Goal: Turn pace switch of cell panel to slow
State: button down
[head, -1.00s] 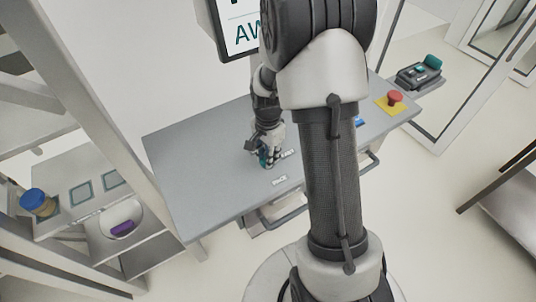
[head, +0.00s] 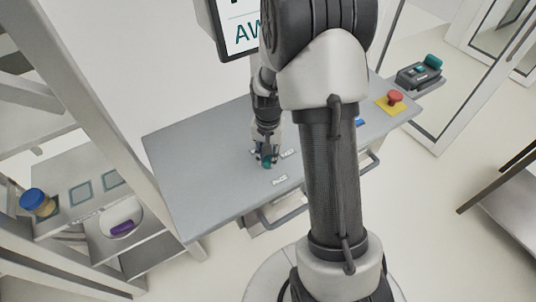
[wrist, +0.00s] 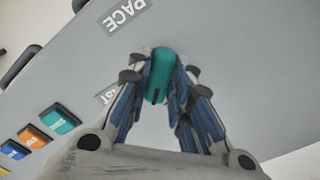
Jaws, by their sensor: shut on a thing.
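The pace switch (wrist: 160,72) is a teal knob on the grey cell panel (head: 190,175). It also shows as a small teal spot in the head view (head: 267,161). In the wrist view a dark mark on the knob is at its lower end, away from the PACE label (wrist: 124,12). A second label (wrist: 107,95), partly covered by a finger, ends in "ST"; it reads FAST in the head view (head: 288,154). No SLOW label is visible. My gripper (wrist: 160,80) is shut on the knob, one finger on each side, and also shows in the head view (head: 265,160).
Teal, orange and blue buttons (wrist: 32,136) sit to the left in the wrist view. A red mushroom button (head: 394,97) on a yellow plate is at the panel's right end. A screen (head: 238,28) stands behind the panel. The panel's left half is bare.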

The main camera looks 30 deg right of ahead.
aim_at(268, 157)
jog(key=n, duration=0.4)
jog(key=shift+n, duration=2.5)
jog(key=c, duration=1.4)
grip_release()
jog(key=shift+c, duration=0.2)
notch_tip(268, 157, up, 12)
